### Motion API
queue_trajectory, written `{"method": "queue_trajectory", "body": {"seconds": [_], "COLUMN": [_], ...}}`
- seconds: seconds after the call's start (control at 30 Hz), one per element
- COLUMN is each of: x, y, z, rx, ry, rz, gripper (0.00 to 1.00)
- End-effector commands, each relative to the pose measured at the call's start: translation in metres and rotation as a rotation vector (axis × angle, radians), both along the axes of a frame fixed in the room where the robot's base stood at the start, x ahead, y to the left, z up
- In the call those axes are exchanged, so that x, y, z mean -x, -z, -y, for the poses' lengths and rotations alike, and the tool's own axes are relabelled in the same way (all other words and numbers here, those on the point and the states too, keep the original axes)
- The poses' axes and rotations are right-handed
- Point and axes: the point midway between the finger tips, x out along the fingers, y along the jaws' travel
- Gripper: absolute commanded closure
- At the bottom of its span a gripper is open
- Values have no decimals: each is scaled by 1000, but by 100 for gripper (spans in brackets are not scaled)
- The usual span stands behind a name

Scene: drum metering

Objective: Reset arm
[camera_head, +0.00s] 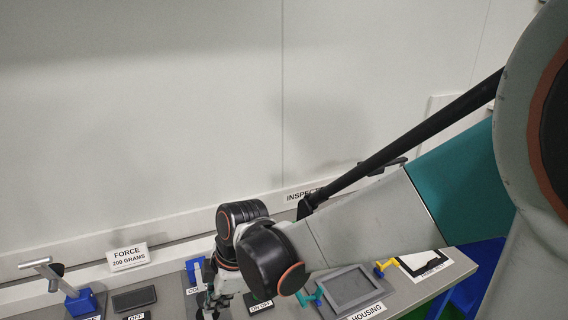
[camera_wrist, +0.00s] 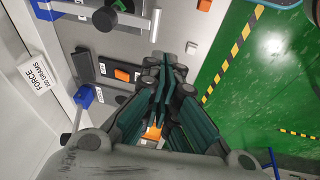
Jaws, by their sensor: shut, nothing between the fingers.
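My arm reaches from the right side of the head view down to the workbench. My gripper (camera_head: 213,298) is low in the head view, partly hidden by the wrist joints and the frame's bottom edge. In the wrist view my gripper (camera_wrist: 165,70) points away from the camera over the bench, with its dark green fingers together and nothing between them. Whether it touches the bench cannot be told.
A FORCE 200 GRAMS sign (camera_head: 127,257) stands at the back left. A lever device with a blue base (camera_head: 80,302) is at the left. A grey housing frame (camera_head: 352,289) lies right of my gripper. Green floor (camera_wrist: 255,95) with striped tape lies beyond the bench edge.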

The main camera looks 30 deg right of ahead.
Motion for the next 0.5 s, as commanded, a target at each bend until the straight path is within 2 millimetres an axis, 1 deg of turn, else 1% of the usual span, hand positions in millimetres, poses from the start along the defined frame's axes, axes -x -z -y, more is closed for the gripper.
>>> {"method": "queue_trajectory", "body": {"seconds": [0.03,0.27,0.5], "x": [6,19,41], "y": [-1,-19,-33], "z": [6,42,79], "rx": [-1,-29,-105], "ry": [49,423,822], "rz": [2,34,83], "gripper": [100,100,100]}}
